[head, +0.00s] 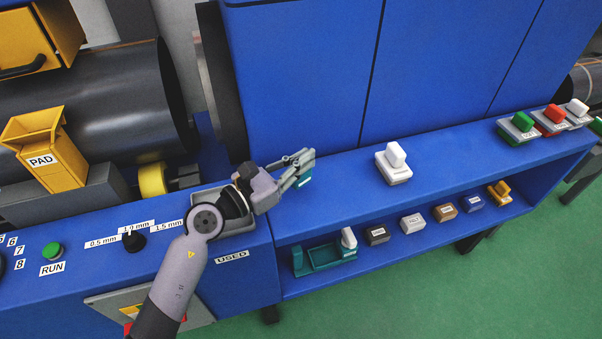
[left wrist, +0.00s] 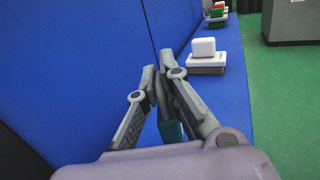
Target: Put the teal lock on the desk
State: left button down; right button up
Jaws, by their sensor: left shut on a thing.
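My left gripper (head: 302,163) reaches over the blue desk (head: 345,172) from the left. It is shut on the teal lock (head: 305,181), and only a small teal part shows below the fingers. In the left wrist view the teal lock (left wrist: 172,131) shows between the fingers (left wrist: 160,85), which hide most of it. The lock is at or just above the desk top; I cannot tell whether it touches. My right gripper is not in view.
Green, red and white units stand further right. A grey USED tray (head: 237,225) lies under my arm. A shelf below holds a teal holder (head: 325,258) and several small blocks.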

aim_at(307, 177)
pick_arm(q)
jog(key=shift+f+b, duration=0.45)
jog(key=shift+f, duration=1.35)
jog(key=shift+f, duration=0.1)
jog(key=c, duration=1.8)
grip_release()
